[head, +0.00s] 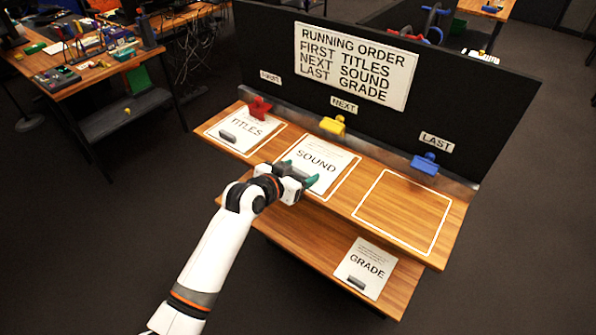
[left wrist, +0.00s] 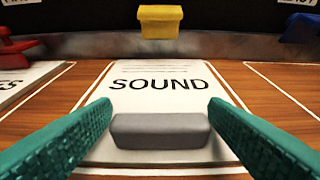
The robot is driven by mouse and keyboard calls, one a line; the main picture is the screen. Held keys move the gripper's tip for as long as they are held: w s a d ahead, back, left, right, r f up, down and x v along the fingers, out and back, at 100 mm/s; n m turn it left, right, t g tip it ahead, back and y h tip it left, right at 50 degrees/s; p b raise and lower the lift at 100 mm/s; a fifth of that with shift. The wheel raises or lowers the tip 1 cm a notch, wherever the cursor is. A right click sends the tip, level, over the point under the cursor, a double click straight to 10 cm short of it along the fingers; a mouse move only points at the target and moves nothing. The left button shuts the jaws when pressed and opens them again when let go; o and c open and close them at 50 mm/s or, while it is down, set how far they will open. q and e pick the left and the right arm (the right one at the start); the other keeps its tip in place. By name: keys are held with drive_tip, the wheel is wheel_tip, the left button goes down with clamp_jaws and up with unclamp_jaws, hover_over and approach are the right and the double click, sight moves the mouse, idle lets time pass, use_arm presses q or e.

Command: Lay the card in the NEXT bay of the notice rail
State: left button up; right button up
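The SOUND card (head: 325,156) lies flat in the middle bay, below the NEXT label (head: 343,104) and the yellow clip (head: 332,125). It also shows in the left wrist view (left wrist: 158,84), with a grey grip block (left wrist: 161,131) at its near edge. My left gripper (head: 299,175) is over the near edge of this card. Its two green fingers (left wrist: 160,138) are spread on either side of the block, with a gap on each side. The notice rail (head: 453,205) carries the bays. My right gripper is not in view.
The TITLES card (head: 247,128) lies in the FIRST bay under a red clip (head: 259,106). The LAST bay (head: 402,212) is empty below a blue clip (head: 425,163). The GRADE card (head: 367,265) lies on the lower shelf (head: 310,243). A sign (head: 355,64) lists the order.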

use_arm(q)
drive_tip(key=shift+o, duration=0.5)
drive_tip(key=shift+r, duration=0.1)
drive_tip(key=b+v, duration=0.1)
drive_tip(key=v, duration=1.1)
drive_tip(key=s+a+f+n+g+y, duration=0.1)
drive_tip(key=a+f+n+y, duration=0.15)
drive_tip(key=f, duration=0.95)
drive_tip(key=a+f+n+g+y, duration=0.15)
drive_tip(key=a+f, duration=0.25)
drive_tip(key=f, duration=0.8)
drive_tip(key=s+a+f+g+y, duration=0.1)
drive_tip(key=s+a+f, duration=0.1)
drive_tip(key=s+f, duration=0.35)
drive_tip(key=s+a+f+g+y, duration=0.1)
drive_tip(key=s+a+f, duration=0.15)
drive_tip(key=f, duration=0.65)
drive_tip(key=s+a+f+g, duration=0.1)
drive_tip(key=s+f, duration=0.5)
drive_tip(key=s, duration=0.6)
drive_tip(key=s+a+f+g+y, duration=0.1)
drive_tip(key=s+a+f+g, duration=0.1)
drive_tip(key=s+f, duration=0.4)
drive_tip(key=s+a+f+g+y, duration=0.1)
drive_tip(key=s+f, duration=0.5)
drive_tip(key=s, duration=1.1)
drive_tip(key=shift+s+a+f+n+g+b, duration=0.2)
drive_tip(key=shift+s+a+n+g+b, duration=0.2)
drive_tip(key=shift+a+g, duration=0.5)
drive_tip(key=shift+a, duration=0.1)
